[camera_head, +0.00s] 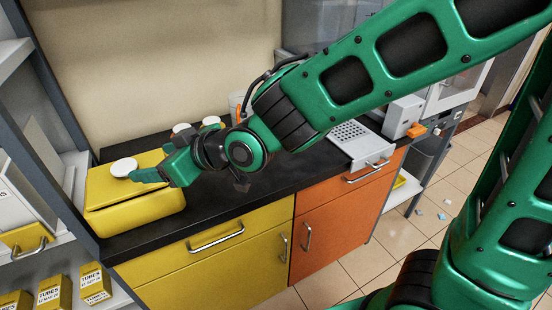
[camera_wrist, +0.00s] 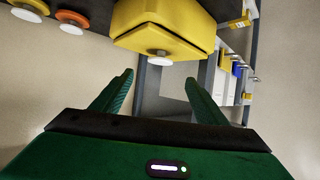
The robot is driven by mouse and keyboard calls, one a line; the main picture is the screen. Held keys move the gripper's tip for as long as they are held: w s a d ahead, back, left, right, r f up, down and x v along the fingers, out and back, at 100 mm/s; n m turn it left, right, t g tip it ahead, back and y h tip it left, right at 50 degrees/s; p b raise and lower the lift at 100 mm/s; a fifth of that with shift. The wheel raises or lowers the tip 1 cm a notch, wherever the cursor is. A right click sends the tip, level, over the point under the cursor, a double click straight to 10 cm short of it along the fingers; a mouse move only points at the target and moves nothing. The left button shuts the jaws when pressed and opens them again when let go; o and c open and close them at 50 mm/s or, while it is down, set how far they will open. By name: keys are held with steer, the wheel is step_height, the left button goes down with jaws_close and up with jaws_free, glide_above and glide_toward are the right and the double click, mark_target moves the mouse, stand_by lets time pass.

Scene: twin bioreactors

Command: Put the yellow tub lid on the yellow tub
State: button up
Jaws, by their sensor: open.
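The yellow tub (camera_head: 138,216) stands on the black counter at the left in the head view. The yellow tub lid (camera_head: 103,184) lies on top of it, with a dark seam between them and a white round knob (camera_head: 124,166) on the lid. I cannot tell whether the lid is fully seated. My gripper (camera_head: 160,154) is open and empty by the knob, and it hides part of the lid. In the wrist view, the knob (camera_wrist: 158,52) is just beyond and between the spread fingertips of my gripper (camera_wrist: 159,77), apart from them.
An orange round piece with a white knob (camera_wrist: 72,22) shows beside the tub in the wrist view. A grey shelf rack (camera_head: 60,140) stands close at the left, with yellow tube boxes (camera_head: 54,291) on it.

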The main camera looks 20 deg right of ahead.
steer(key=w+d+f+m+h, duration=0.1)
steer(key=d+f+m+h, duration=0.15)
steer(key=d, duration=0.75)
steer(key=w+d+f+m+h, duration=0.1)
steer(key=d+m+h, duration=0.15)
steer(key=d, duration=0.85)
steer(key=w+d+f+m+h, duration=0.1)
steer(key=d+m+h, duration=0.15)
steer(key=d, duration=0.75)
steer(key=s+d+f+m+g+h, duration=0.1)
steer(key=s+d+m+g, duration=0.1)
steer(key=s+d, duration=0.3)
steer(key=s+d+f+m+g+h, duration=0.1)
steer(key=s+d+m+h, duration=0.1)
steer(key=d, duration=0.5)
steer(key=s+d+m+g, duration=0.2)
steer(key=s+d, duration=0.2)
steer(key=s, duration=0.4)
steer(key=s+d+m+g, duration=0.3)
steer(key=s+d, duration=0.1)
steer(key=s, duration=0.5)
steer(key=shift+d+r+y, duration=0.15)
steer(key=shift+y, duration=0.2)
